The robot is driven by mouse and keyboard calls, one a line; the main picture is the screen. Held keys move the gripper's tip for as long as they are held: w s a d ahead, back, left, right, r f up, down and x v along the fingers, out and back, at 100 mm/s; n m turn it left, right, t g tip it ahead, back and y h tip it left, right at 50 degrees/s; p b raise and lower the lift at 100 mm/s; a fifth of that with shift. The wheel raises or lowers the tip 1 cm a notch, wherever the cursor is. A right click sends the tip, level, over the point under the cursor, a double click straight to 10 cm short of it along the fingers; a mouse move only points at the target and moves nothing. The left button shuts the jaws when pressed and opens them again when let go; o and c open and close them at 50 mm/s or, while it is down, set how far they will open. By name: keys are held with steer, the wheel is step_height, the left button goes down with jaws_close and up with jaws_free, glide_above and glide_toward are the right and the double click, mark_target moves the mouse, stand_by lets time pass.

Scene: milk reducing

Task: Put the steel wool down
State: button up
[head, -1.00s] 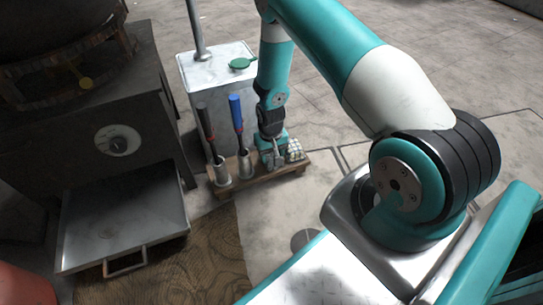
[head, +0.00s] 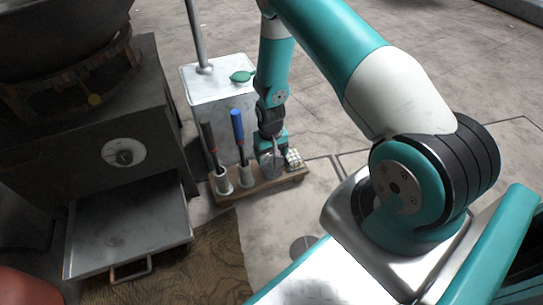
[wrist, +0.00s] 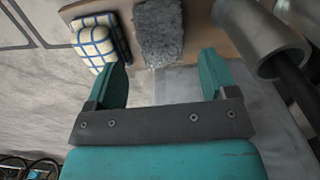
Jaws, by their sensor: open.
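The steel wool (wrist: 160,32) is a grey, rough block in the wrist view. It lies on the wooden rack (wrist: 202,28), just beyond the fingertips and roughly between their lines. My gripper (wrist: 163,72) is open, with nothing between its two teal fingers; a gap shows between it and the wool in the picture. In the head view my gripper (head: 270,157) points down over the low wooden rack (head: 262,191). The wool is hard to make out there beside the gripper.
A blue-and-white checked pad (wrist: 95,40) lies left of the wool. A white box (head: 215,88) stands behind; a metal tray (head: 130,235) is at left.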

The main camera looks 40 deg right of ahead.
mark_target(271, 164)
step_height(271, 164, up, 7)
steer(key=p, duration=0.3)
steer(key=shift+s, duration=0.1)
stand_by(0.4)
